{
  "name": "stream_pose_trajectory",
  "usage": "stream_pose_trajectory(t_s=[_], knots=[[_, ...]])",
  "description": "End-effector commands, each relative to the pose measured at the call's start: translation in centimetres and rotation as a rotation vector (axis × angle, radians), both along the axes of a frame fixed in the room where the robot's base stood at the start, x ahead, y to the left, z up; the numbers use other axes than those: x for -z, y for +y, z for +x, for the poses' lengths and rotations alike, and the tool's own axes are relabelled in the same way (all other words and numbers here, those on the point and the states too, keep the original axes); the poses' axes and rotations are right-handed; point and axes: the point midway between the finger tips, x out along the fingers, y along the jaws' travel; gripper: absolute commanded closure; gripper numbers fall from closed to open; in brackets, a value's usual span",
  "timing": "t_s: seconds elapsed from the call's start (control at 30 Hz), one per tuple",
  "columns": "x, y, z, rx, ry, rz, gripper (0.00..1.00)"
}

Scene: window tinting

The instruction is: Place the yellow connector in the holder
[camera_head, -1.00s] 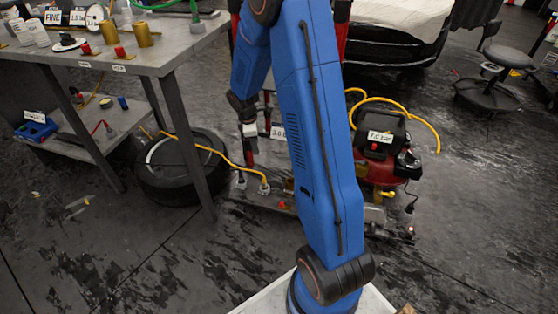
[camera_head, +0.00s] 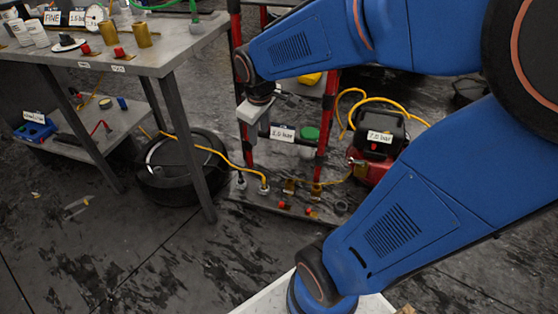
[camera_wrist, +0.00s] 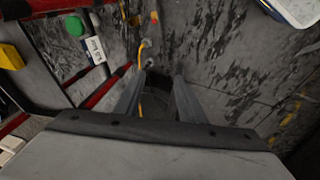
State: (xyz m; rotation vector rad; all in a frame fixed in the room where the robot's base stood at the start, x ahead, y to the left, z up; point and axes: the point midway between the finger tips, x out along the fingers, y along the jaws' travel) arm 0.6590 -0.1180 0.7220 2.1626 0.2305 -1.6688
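A yellow hose (camera_head: 222,154) runs from under the bench to a pale-tipped connector (camera_head: 264,188) standing at the floor rail. I take this as the yellow connector. A similar pale connector (camera_head: 241,181) stands just left of it. My gripper (camera_head: 256,128) hangs above and behind this spot, apart from the connector. In the wrist view my gripper (camera_wrist: 157,97) has its two fingers apart with nothing held between them. The yellow hose (camera_wrist: 139,52) shows beyond the left finger. Which fitting is the holder I cannot tell; brass fittings (camera_head: 290,186) stand on the rail to the right.
A red-posted rack (camera_head: 326,125) with a pressure label stands beside my gripper. A red compressor (camera_head: 365,168) is right of it. The grey bench (camera_head: 160,62) carries cans and labels at left.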

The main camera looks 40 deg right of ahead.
Motion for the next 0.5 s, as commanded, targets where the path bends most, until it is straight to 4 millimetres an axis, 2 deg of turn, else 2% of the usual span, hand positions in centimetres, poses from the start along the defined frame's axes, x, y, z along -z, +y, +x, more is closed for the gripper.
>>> stream_pose_trajectory(t_s=[0.03, 0.2, 0.5], knots=[[-0.8, 0.4, -1.4, 0.024, -0.019, 0.013, 0.63], [-2.5, 1.8, -5.6, 0.119, -0.063, 0.069, 0.63], [-4.0, 3.8, -12.9, 0.270, -0.128, 0.176, 0.63]])
